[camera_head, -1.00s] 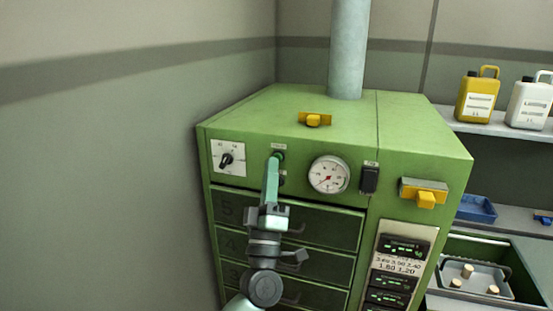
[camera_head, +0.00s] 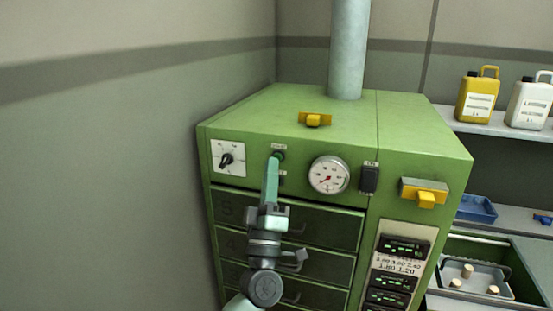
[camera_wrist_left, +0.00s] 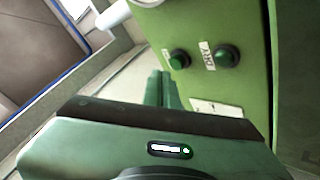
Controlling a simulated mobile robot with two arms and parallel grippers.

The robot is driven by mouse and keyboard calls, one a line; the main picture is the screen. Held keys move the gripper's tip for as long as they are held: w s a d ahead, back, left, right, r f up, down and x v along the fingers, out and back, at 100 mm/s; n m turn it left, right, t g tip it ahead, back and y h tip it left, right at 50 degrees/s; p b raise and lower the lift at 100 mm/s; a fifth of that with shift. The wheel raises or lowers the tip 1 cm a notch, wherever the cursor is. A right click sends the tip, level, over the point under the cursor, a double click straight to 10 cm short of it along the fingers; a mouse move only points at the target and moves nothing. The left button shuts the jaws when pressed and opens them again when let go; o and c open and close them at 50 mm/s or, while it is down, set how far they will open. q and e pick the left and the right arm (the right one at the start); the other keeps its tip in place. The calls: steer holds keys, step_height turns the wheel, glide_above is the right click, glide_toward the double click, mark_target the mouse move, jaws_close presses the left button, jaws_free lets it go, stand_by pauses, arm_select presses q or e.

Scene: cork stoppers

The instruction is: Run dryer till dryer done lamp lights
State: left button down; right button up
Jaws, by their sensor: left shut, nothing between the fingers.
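The green dryer cabinet (camera_head: 420,140) stands against the wall, with a dial knob (camera_head: 226,159), a round gauge (camera_head: 329,175) and a dark rocker switch (camera_head: 369,179) on its front. My left gripper (camera_head: 277,160) is shut and empty, its fingertips at the panel between knob and gauge, covering part of it. In the left wrist view, the fingertips (camera_wrist_left: 164,76) are close to a round green button or lamp (camera_wrist_left: 179,59); I cannot tell whether they touch. Beside it is a dark green round one (camera_wrist_left: 228,56) with a label reading DRY. Neither clearly glows. My right gripper is out of view.
Drawers (camera_head: 325,235) fill the cabinet's lower front. Yellow latches sit on top (camera_head: 315,119) and at right (camera_head: 425,194). A grey pipe (camera_head: 348,50) rises behind. Shelves at right hold jugs (camera_head: 478,95), a blue tray (camera_head: 476,209) and a bin with corks (camera_head: 478,280).

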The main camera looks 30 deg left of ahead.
arm_select(q)
steer(key=shift+w, duration=0.1)
steer(key=shift+w+a, duration=0.1)
steer(key=shift+w, duration=0.25)
steer(key=shift+w+a, duration=0.15)
steer(key=shift+w, duration=0.25)
stand_by(0.7)
steer(key=shift+s, duration=0.1)
steer(key=shift+s+d, duration=0.25)
steer(key=shift+s, duration=0.55)
steer(key=s+p, duration=0.1)
steer(key=s, duration=0.1)
steer(key=s+d, duration=0.1)
steer(key=s, duration=0.1)
steer(key=shift+s+p, duration=0.35)
steer(key=shift+s, duration=0.05)
